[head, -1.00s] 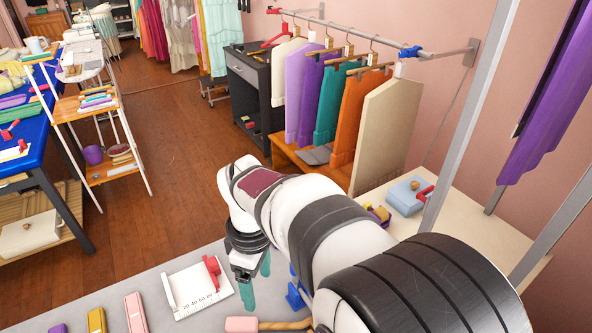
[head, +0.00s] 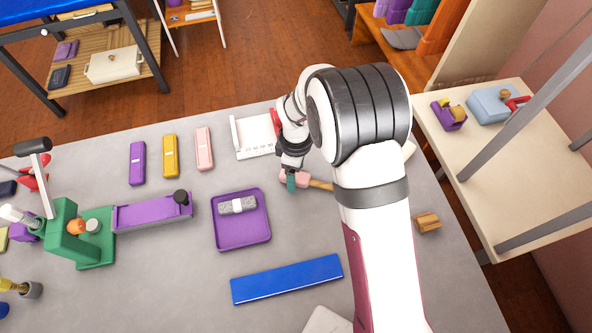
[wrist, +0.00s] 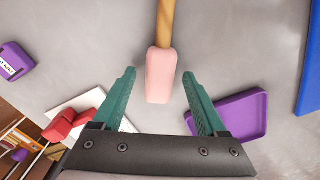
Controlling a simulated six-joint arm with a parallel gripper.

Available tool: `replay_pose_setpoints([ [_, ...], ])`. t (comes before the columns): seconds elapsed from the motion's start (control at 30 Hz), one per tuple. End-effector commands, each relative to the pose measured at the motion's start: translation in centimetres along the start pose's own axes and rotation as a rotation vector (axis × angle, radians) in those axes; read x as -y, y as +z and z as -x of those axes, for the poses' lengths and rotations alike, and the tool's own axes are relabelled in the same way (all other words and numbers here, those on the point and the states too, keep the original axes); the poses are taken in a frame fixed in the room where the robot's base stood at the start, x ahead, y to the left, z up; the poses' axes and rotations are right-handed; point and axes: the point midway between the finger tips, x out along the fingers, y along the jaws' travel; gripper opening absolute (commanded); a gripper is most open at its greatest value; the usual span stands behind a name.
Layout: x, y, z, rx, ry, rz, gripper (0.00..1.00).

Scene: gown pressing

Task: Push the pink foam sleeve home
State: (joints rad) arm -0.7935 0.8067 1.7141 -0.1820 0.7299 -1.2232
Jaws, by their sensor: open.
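The pink foam sleeve (wrist: 160,76) sits on the end of a wooden rod (wrist: 167,22), seen in the wrist view. In the head view the sleeve (head: 297,179) and rod (head: 320,185) lie on the grey table, partly hidden by my arm and fingers. My gripper (wrist: 158,74) is open, its teal fingers on either side of the sleeve's end in the wrist view, with a gap on both sides. In the head view the gripper (head: 290,183) is at the sleeve's left end. I cannot tell its exact height over the table.
A white scale-marked board (head: 252,137) with a red part stands just behind the gripper. A purple tray (head: 262,237) holding a grey roll lies in front. A blue bar (head: 287,279), a green and purple press (head: 97,235) and a small wooden block (head: 428,222) are also on the table.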

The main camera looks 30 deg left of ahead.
Motion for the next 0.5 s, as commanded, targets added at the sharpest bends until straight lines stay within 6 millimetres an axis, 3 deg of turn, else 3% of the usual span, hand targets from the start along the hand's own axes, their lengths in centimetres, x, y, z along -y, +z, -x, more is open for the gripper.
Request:
replay_pose_setpoints([
  [0.3, -0.01, 0.00, -0.36, 0.000, 0.000, 0.000, 0.75],
  [0.5, -0.01, 0.00, -0.34, 0.000, 0.000, 0.000, 0.39],
])
